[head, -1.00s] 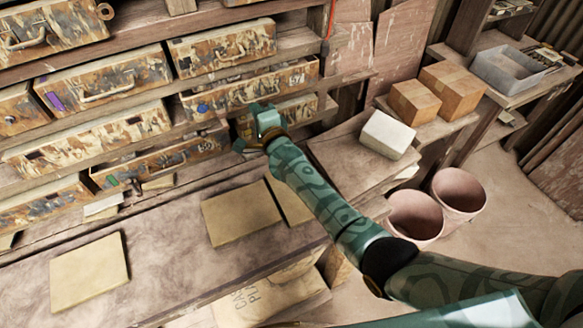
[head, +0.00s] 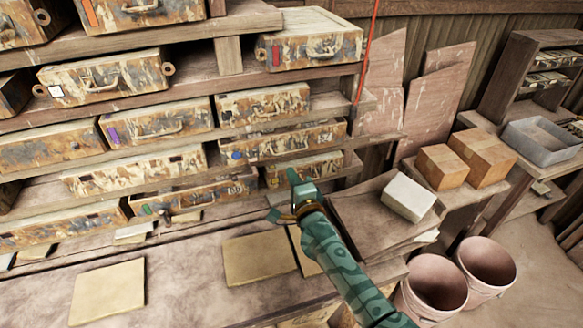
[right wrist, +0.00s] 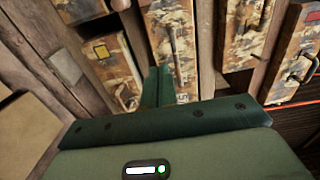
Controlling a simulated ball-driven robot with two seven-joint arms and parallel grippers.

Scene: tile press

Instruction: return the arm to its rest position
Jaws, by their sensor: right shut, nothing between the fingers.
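My right gripper (head: 283,198) shows in the head view as a green hand at the end of the green patterned arm that comes in from the lower right. It is shut and empty. It hangs in front of the lower right drawers of the rack, above the bench's back edge. In the right wrist view its shut fingers (right wrist: 157,85) point toward several paint-splashed drawers, and one drawer (right wrist: 172,45) lies right beyond them. I cannot tell the gap between fingers and drawer. My left gripper is not in view.
The wooden rack of splashed drawers (head: 158,122) fills the left and middle. Tan tiles (head: 108,292) lie on the bench. At the right are a white block (head: 408,197), cardboard boxes (head: 442,166), a grey tray (head: 541,141) and two pinkish buckets (head: 437,288). A red cord (head: 370,45) hangs by the rack.

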